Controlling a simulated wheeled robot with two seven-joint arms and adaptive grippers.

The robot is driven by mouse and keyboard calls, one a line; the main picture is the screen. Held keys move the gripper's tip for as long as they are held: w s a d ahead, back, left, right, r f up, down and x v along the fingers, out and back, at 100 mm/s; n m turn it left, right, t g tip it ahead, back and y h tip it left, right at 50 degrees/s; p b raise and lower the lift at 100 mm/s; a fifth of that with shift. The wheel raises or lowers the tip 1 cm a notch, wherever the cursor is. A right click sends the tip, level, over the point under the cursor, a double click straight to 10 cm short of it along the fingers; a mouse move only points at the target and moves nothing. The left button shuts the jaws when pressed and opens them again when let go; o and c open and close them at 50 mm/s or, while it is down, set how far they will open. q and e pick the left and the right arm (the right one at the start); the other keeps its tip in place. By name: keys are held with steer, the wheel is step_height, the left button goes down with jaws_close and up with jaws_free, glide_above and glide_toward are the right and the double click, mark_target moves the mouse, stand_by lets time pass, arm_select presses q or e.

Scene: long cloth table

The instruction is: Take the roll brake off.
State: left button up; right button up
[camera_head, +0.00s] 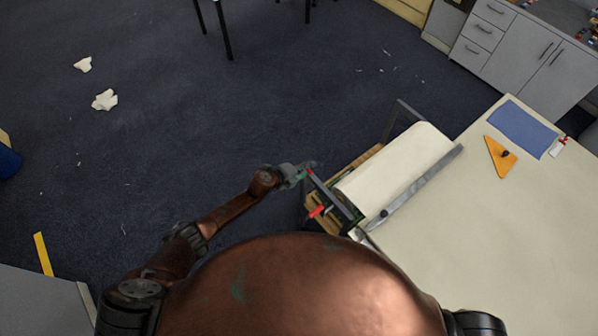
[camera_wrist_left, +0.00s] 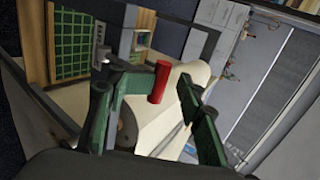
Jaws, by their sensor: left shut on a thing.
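The paper roll (camera_head: 395,172) is a wide cream cylinder in a dark frame at the table's left edge. A grey lever (camera_head: 332,194), which looks like the roll brake, runs along the frame's left end. My left gripper (camera_head: 306,171) is at the lever's upper end, shut on a red handle there, mostly hidden in the head view. In the left wrist view, the red handle (camera_wrist_left: 158,82) shows between the green fingers (camera_wrist_left: 152,112). A second red knob (camera_head: 317,212) sticks out lower on the frame. My right gripper is out of view.
The cream table (camera_head: 500,240) spreads to the right, with a long grey bar (camera_head: 414,188) beside the roll. A blue sheet (camera_head: 522,128) and an orange triangle (camera_head: 500,156) lie farther back. Dark floor is open to the left.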

arm_select(q)
steer(key=v, duration=1.1)
steer(key=shift+s+r, duration=0.15)
steer(key=shift+r, duration=0.05)
steer(key=shift+a, duration=0.2)
